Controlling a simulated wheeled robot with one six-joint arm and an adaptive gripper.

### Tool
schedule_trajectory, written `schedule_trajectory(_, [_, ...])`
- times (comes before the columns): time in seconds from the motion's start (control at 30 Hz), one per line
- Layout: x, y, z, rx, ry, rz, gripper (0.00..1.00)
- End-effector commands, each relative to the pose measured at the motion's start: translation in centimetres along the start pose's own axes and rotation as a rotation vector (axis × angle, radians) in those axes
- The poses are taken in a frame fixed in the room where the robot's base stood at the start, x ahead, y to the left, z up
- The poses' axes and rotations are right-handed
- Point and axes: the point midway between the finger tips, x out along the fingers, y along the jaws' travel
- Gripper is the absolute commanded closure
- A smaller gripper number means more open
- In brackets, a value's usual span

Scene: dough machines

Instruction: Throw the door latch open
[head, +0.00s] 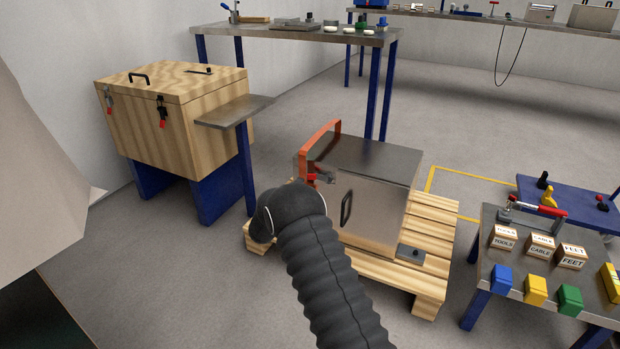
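A metal machine box (368,157) with an orange-red bar frame (320,138) stands on a wooden pallet. Its front door (372,214) appears closed and carries a black handle (346,208). A small latch (325,179) with red and grey parts sits at the door's upper left. It is too small to tell its exact position. My black sleeved arm rises from the bottom and bends over just left of and below the latch in the picture. My gripper does not show; the arm's bend hides what lies behind it.
A wooden chest (150,135) with red-tipped clasps stands at left, beside a small grey shelf (235,110). A low table (500,270) at right holds labelled boxes, coloured blocks and a red-handled clamp (540,211). The pallet (432,232) juts out at right. Floor behind is clear.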

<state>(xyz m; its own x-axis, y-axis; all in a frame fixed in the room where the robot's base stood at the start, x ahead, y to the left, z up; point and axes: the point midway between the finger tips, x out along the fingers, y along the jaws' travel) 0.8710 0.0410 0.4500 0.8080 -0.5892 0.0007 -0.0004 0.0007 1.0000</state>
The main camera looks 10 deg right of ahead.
Motion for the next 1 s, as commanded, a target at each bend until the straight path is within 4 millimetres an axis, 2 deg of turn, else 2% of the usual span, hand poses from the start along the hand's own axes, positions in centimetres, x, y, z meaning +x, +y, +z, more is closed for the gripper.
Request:
schedule_trajectory(0.3, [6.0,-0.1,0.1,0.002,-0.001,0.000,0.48])
schedule_trajectory(0.5, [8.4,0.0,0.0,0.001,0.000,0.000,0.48])
schedule_trajectory(0.7, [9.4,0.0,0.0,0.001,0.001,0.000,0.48])
schedule_trajectory(0.97, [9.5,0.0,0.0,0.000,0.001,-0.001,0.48])
schedule_trajectory(1.0, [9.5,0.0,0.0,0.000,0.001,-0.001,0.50])
